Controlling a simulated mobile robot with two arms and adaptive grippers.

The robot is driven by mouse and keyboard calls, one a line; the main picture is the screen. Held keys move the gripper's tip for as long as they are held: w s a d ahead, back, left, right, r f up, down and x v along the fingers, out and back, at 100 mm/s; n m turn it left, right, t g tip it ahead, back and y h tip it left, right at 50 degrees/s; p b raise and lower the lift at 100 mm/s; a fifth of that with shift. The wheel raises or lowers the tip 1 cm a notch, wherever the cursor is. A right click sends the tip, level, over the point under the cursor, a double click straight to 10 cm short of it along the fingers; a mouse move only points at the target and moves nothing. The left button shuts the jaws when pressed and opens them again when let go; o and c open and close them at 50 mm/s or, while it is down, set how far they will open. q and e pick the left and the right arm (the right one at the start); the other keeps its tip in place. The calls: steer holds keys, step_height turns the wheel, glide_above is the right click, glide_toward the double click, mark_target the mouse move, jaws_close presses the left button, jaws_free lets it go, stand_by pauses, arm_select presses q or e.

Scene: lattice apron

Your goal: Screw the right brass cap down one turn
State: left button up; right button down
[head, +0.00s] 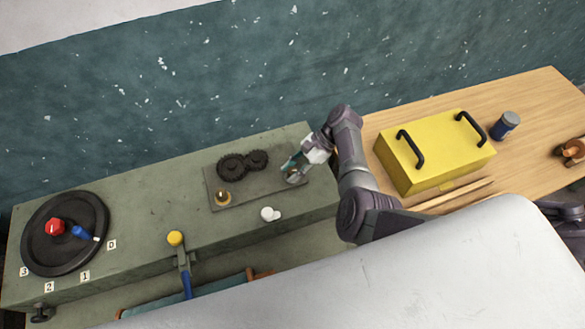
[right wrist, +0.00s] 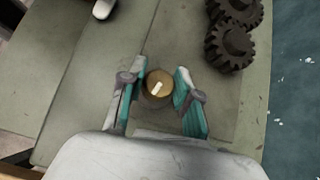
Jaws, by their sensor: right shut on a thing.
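The right brass cap (right wrist: 158,84), with a white mark on top, sits between the fingers of my right gripper (right wrist: 160,92) in the right wrist view. The gripper is shut on its sides. In the head view my right gripper (head: 294,170) is at the right end of the grey plate (head: 240,201) and mostly hides this cap. The other brass cap (head: 222,197) stands on the left part of the plate, clear of the gripper. My left gripper is not in view.
Two dark gears (head: 232,168) lie at the plate's back, beside the gripper. A small white object (head: 269,214) lies in front. A dark turntable (head: 38,245) with numbered tags is far left. A yellow box (head: 435,155) stands on the wooden table right of my arm.

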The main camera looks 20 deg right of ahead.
steer(key=shift+s+f+m+t, duration=0.1)
steer(key=shift+m+t, duration=0.8)
steer(key=shift+m, duration=0.3)
steer(key=c, duration=0.8)
jaws_free()
steer(key=v, duration=1.2)
steer(key=shift+a, duration=0.1)
